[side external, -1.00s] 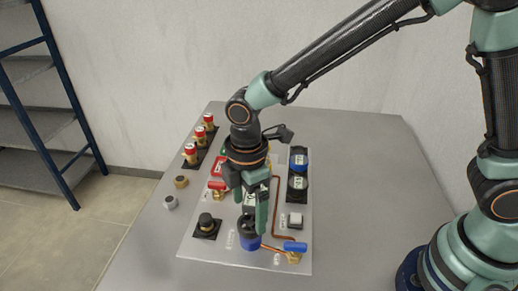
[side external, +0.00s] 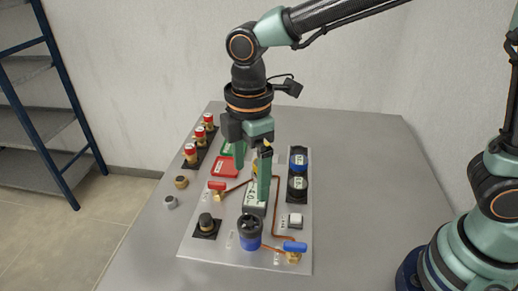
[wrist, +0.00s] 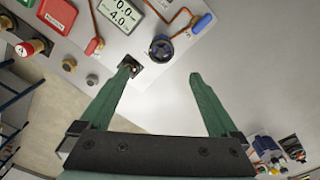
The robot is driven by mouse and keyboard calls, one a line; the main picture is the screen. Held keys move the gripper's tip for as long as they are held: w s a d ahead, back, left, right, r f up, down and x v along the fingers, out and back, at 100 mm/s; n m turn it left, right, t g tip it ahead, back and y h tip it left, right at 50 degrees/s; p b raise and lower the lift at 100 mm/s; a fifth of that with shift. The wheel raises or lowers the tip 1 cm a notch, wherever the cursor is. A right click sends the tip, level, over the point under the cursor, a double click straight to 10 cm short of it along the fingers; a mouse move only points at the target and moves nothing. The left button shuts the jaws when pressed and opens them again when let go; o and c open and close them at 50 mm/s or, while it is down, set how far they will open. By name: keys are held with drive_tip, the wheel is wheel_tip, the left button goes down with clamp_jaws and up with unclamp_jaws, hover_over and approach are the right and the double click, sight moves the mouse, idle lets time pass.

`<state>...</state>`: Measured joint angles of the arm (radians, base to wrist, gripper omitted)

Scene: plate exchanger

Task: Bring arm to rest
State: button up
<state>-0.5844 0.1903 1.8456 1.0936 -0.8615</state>
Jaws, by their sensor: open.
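My gripper (side external: 252,170) hangs above the middle of the panel (side external: 210,247), its two green fingers spread apart and pointing down. Nothing is between the fingers. In the wrist view my gripper (wrist: 160,75) is also open and empty. The blue and black round knob (side external: 250,232) stands on the panel below and in front of the fingers, apart from them. It also shows in the wrist view (wrist: 161,48). One finger partly hides the grey display (side external: 254,200), which reads clearer in the wrist view (wrist: 120,12).
Red-capped fittings (side external: 191,155) stand in a row at the panel's left. A red-handled valve (side external: 217,188), a blue-handled valve (side external: 294,247) and a black knob (side external: 206,222) rise from the panel. Two loose nuts (side external: 181,182) lie left. The table's right side (side external: 360,190) is clear.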

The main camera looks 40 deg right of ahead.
drive_tip(key=s+d+r+m+t, duration=0.2)
drive_tip(key=d+r+m, duration=0.1)
drive_tip(key=d+m, duration=0.5)
drive_tip(key=s+d+r+m+t, duration=0.2)
drive_tip(key=d+m, duration=0.6)
drive_tip(key=d, duration=0.6)
drive_tip(key=shift+s+r+m+t, duration=0.25)
drive_tip(key=shift+r+m+t, duration=0.05)
drive_tip(key=shift+r+t, duration=0.45)
drive_tip(key=shift+a, duration=0.1)
